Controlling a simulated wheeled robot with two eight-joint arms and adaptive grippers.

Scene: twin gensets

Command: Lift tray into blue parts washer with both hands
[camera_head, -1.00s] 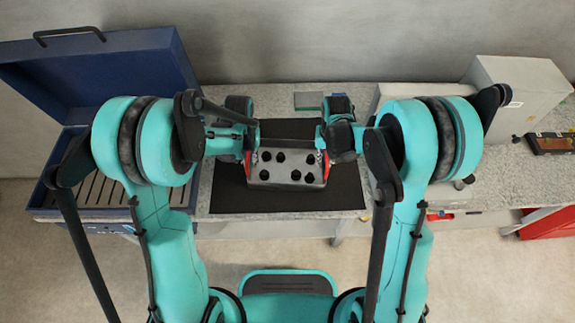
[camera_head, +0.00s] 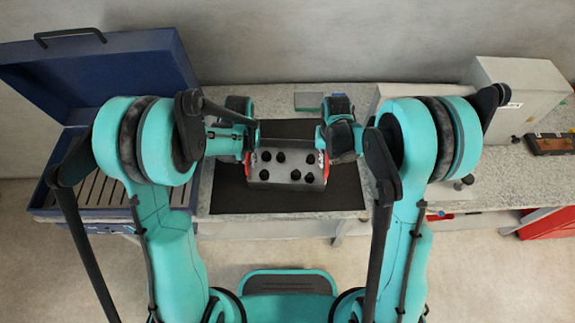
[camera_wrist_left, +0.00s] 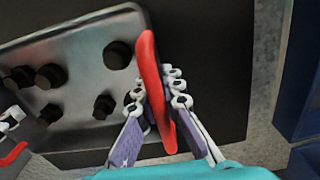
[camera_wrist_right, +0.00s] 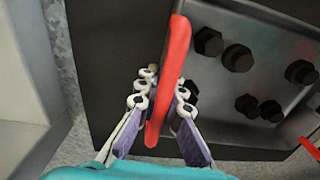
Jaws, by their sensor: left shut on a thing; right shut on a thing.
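The tray (camera_head: 287,167) is a grey metal tray with several black bolts in it and a red handle at each end. It sits over the black mat in the head view. My left gripper (camera_wrist_left: 160,95) is shut on the red left handle (camera_wrist_left: 150,72). My right gripper (camera_wrist_right: 162,95) is shut on the red right handle (camera_wrist_right: 176,60). The blue parts washer (camera_head: 110,75) stands at the left with its lid raised. Its slatted floor (camera_head: 100,188) shows partly behind my left arm. I cannot tell whether the tray touches the mat.
The black mat (camera_head: 235,195) lies on the speckled grey bench (camera_head: 270,97). A grey box (camera_head: 520,85) stands at the right rear. A dark case (camera_head: 552,144) lies at the right, with a red thing (camera_head: 550,222) below the bench. The washer's wall edges the bench on the left.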

